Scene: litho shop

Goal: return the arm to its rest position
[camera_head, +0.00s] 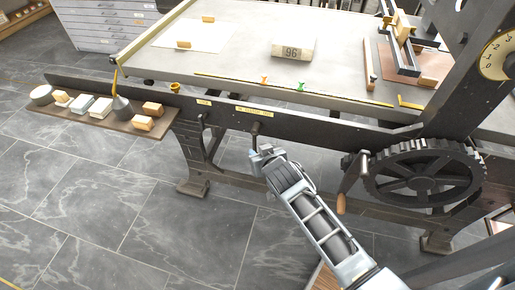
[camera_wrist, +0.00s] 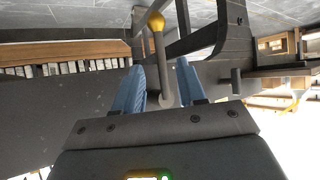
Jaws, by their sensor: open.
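My gripper (camera_head: 262,154) is at the end of my arm, in front of the near side of the litho press, below its bed edge. In the wrist view my gripper (camera_wrist: 158,88) shows two blue fingers spread apart with nothing held between them. A grey lever with a yellow knob (camera_wrist: 156,22) shows just beyond the fingertips there. I cannot tell whether a finger touches it. In the head view a dark lever (camera_head: 255,130) hangs on the press frame just above my gripper.
A side shelf (camera_head: 120,122) at left holds several small blocks and a funnel. A large gear (camera_head: 425,172) and a wooden crank handle (camera_head: 341,204) are right of my arm. The tiled floor (camera_head: 110,200) at left is clear.

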